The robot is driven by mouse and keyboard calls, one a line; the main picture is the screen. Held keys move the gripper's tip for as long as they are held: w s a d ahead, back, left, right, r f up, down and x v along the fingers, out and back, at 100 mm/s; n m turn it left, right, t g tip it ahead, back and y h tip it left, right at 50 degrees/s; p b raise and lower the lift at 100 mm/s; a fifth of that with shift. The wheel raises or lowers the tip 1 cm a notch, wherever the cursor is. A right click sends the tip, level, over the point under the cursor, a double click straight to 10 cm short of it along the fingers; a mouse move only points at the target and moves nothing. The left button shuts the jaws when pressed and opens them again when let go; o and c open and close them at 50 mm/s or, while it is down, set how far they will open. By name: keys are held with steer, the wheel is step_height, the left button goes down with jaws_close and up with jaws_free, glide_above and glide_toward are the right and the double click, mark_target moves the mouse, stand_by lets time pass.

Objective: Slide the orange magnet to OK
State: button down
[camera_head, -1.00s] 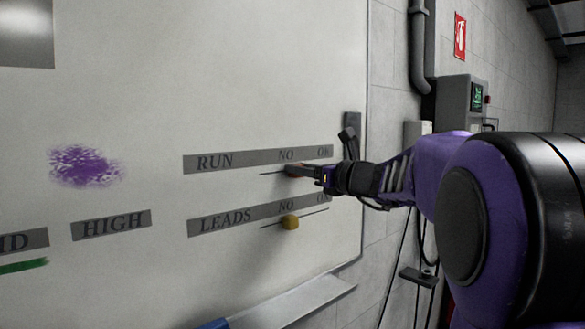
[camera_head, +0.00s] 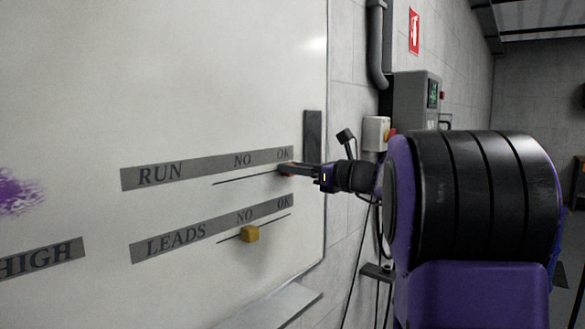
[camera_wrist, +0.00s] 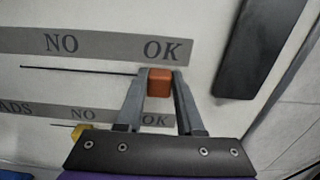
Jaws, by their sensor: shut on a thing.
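The orange magnet (camera_wrist: 159,84) sits between the two fingers of my gripper (camera_wrist: 160,80) in the wrist view, below the OK of the upper strip. My gripper is shut on it. In the head view the orange magnet (camera_head: 287,169) is mostly hidden by my gripper (camera_head: 297,169), at the right end of the RUN slot line (camera_head: 245,179), under the OK label (camera_head: 284,154). The NO label (camera_head: 242,160) is to the left along the same strip.
A yellow magnet (camera_head: 250,233) sits on the LEADS line below, under NO. A dark bar (camera_head: 312,145) is on the board's right edge, close to my gripper. A tray (camera_head: 270,306) runs along the board's bottom. The whiteboard (camera_head: 200,70) above the strips is clear.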

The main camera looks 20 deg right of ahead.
steer(key=c, duration=0.5)
jaws_free()
steer(key=shift+d, duration=0.15)
steer(key=shift+w, duration=0.1)
steer(key=v, duration=1.7)
steer(key=shift+s+d+b, duration=0.1)
steer(key=shift+s+b, duration=0.15)
steer(key=shift+b, duration=0.1)
